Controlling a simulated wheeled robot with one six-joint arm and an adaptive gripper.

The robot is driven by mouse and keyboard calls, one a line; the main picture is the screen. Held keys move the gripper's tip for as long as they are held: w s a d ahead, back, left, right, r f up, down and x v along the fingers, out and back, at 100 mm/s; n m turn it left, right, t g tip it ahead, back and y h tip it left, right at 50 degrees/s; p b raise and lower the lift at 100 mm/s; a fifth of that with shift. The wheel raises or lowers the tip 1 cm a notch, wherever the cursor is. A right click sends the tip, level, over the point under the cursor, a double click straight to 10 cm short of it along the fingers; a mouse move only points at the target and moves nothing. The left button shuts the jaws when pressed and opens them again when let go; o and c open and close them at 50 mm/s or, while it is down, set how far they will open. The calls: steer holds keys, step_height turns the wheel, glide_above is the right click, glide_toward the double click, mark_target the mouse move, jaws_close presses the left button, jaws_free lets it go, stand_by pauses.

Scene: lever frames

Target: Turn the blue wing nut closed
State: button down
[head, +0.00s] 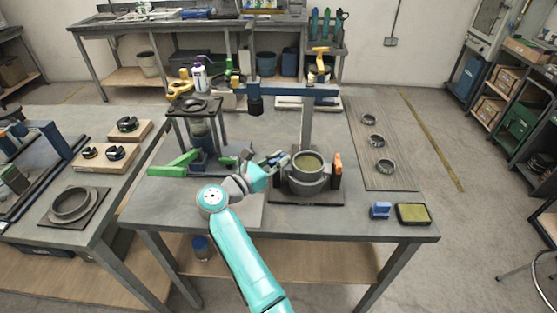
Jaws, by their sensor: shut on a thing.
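My teal arm reaches up from the bottom of the head view to the left side of a round grey pot-like body (308,183). My gripper (277,160) is shut at that side. A small bit of blue shows between its fingers, which I take for the blue wing nut; the fingers hide most of it, and its turned angle cannot be made out. The round body is open at the top and sits on a dark base plate. An orange-topped part (338,163) stands upright at its right side.
A green lever (175,164) and a press-like stand (198,108) are left of my gripper. A post with a blue crossbar (290,90) rises behind the round body. A blue block (380,210) and a green-topped pad (412,214) lie at the front right.

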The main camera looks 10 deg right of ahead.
steer(key=m+g+h, duration=0.1)
steer(key=m+g, duration=0.2)
steer(key=g, duration=0.1)
steer(key=m+g+h, duration=0.2)
steer(key=g, duration=0.2)
steer(key=shift+m, duration=0.4)
steer(key=shift+s+m+g, duration=0.1)
steer(key=shift+m+g, duration=0.2)
steer(key=shift+g, duration=0.4)
steer(key=c, duration=1.2)
jaws_free()
